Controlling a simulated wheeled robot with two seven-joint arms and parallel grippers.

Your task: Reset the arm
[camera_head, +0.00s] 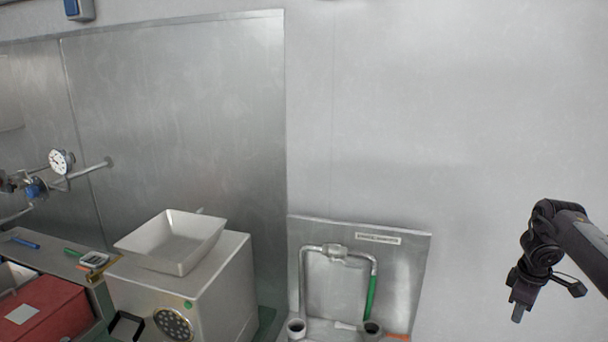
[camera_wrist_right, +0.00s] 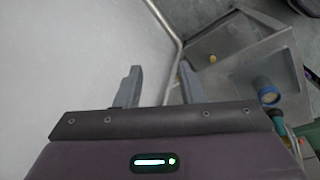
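My right arm comes in from the right edge in the head view, with its right gripper (camera_head: 518,306) pointing down in front of the bare wall. In the right wrist view the two fingers of this gripper (camera_wrist_right: 160,88) stand apart with nothing between them, so it is open and empty. My left gripper does not show in either view. The grinder (camera_head: 220,287) stands at the lower middle left, a metal box with a square tray (camera_head: 172,243) on top and a round perforated plate on its front.
A metal panel with a bent pipe, a green handle and two cups (camera_head: 372,328) is right of the grinder. A red box (camera_head: 50,310) sits at the lower left, below a pressure gauge (camera_head: 61,161) on wall pipes. The space around my right gripper looks clear.

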